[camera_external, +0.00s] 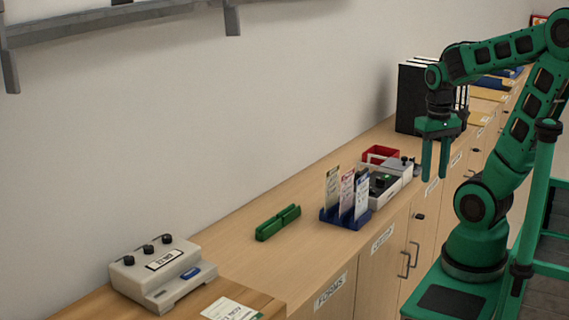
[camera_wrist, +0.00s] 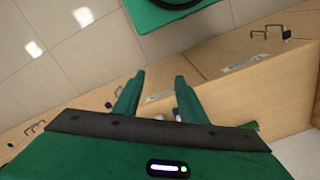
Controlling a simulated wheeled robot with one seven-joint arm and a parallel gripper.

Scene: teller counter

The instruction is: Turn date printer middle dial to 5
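The date printer (camera_external: 158,274) is a pale box at the front left of the counter. Three black dials stand in a row along its back top edge; the middle dial (camera_external: 148,249) sits between the other two. A small label window and a blue part show on its front. The dial settings are too small to read. My gripper (camera_external: 434,178) hangs fingers down at the right, far from the printer and near the counter's front edge. In the wrist view its two fingers (camera_wrist: 158,92) are apart with nothing between them. The printer is not recognisable in the wrist view.
A green holder (camera_external: 278,222) lies on the counter right of the printer. A paper form (camera_external: 231,309) lies near the printer. A shelf hangs above left.

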